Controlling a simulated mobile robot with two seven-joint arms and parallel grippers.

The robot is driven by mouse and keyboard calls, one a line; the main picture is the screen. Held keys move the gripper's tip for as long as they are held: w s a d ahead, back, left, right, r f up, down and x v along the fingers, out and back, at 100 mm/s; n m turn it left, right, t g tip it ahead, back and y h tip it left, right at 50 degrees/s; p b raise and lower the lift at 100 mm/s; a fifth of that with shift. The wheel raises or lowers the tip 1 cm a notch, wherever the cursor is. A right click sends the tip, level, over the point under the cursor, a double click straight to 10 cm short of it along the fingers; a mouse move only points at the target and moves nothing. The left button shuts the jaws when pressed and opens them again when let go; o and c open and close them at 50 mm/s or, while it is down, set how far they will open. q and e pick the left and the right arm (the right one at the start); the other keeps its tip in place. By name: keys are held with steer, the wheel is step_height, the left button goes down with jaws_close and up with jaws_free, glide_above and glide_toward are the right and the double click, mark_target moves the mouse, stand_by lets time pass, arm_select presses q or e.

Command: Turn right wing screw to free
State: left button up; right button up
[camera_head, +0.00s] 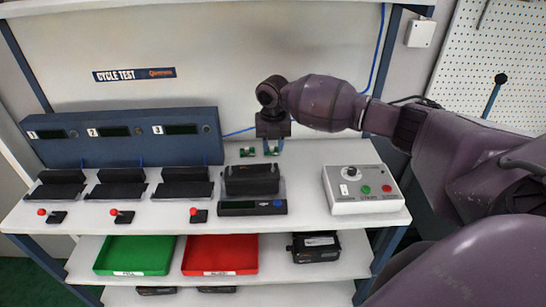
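The right wing screw (272,152) is a small green piece just behind the black valve positioner (252,179) on the white bench. A matching green left wing screw (247,152) stands beside it, clear of my gripper. My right gripper (273,146) points down from above, with its fingertips at the right wing screw. Bluish finger parts show on either side, but I cannot tell whether they touch the screw or are closed on it. My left gripper is not in view.
A grey control box (364,190) with a knob and buttons stands at the right. Three black stations and red-knobbed levers (118,216) are at the left. A green tray (135,255) and a red tray (220,254) are on the shelf below.

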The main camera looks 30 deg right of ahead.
steer(key=shift+r, duration=1.7)
